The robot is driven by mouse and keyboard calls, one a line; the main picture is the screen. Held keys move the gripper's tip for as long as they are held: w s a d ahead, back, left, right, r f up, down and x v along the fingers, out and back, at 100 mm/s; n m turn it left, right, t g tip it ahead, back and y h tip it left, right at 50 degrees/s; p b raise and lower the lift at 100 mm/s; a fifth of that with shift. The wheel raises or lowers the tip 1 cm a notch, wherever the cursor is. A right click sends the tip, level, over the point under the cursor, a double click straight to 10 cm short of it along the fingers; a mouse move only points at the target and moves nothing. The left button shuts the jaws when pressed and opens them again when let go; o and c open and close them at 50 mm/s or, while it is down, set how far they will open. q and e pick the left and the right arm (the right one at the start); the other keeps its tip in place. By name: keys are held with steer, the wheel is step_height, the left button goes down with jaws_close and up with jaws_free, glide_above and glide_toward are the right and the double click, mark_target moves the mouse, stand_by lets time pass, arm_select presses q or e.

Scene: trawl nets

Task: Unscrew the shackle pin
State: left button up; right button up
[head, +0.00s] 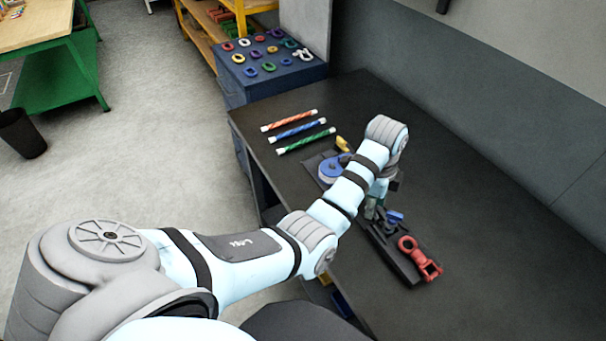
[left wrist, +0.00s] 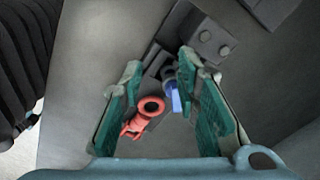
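A red piece with a ring-shaped end (head: 407,243) and a forked end lies at the end of a dark fixture (head: 380,245) on the bench. A small blue piece (head: 395,217), perhaps the pin, sits beside it on the fixture. In the left wrist view the red piece (left wrist: 150,108) is between my green fingers, and the blue piece (left wrist: 174,98) is close to the right finger. My left gripper (head: 374,208) hangs over the fixture, also seen in its wrist view (left wrist: 160,72), with fingers apart. I cannot tell whether it touches the blue piece. My right gripper is not in view.
A blue spool (head: 332,168) and a yellow item (head: 343,144) stand behind my arm. Three striped rods (head: 296,130) lie at the bench's far left. A blue cabinet (head: 290,80) holds several coloured shackles. The right of the bench (head: 480,220) is clear.

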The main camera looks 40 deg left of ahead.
arm_select(q)
steer(key=s+a+f+n, duration=0.1)
steer(key=s+f, duration=0.1)
steer(key=s+a+f+n, duration=0.1)
steer(key=s+f+n, duration=0.1)
steer(key=f, duration=0.1)
steer(key=s+a+f+n, duration=0.1)
steer(key=s+a+f, duration=0.1)
steer(key=shift+s+f+n+t, duration=0.15)
steer(key=shift+s+n+t, duration=0.05)
steer(key=shift+n+t, duration=0.2)
steer(key=s+a+f+n+y+b, duration=0.1)
steer(key=s+a+f+n, duration=0.3)
steer(key=s+f, duration=0.6)
steer(key=shift+a+f+n+t+b, duration=0.2)
steer(key=shift+n+t+b, duration=0.25)
steer(key=shift+n, duration=0.55)
steer(key=shift+s+r, duration=0.1)
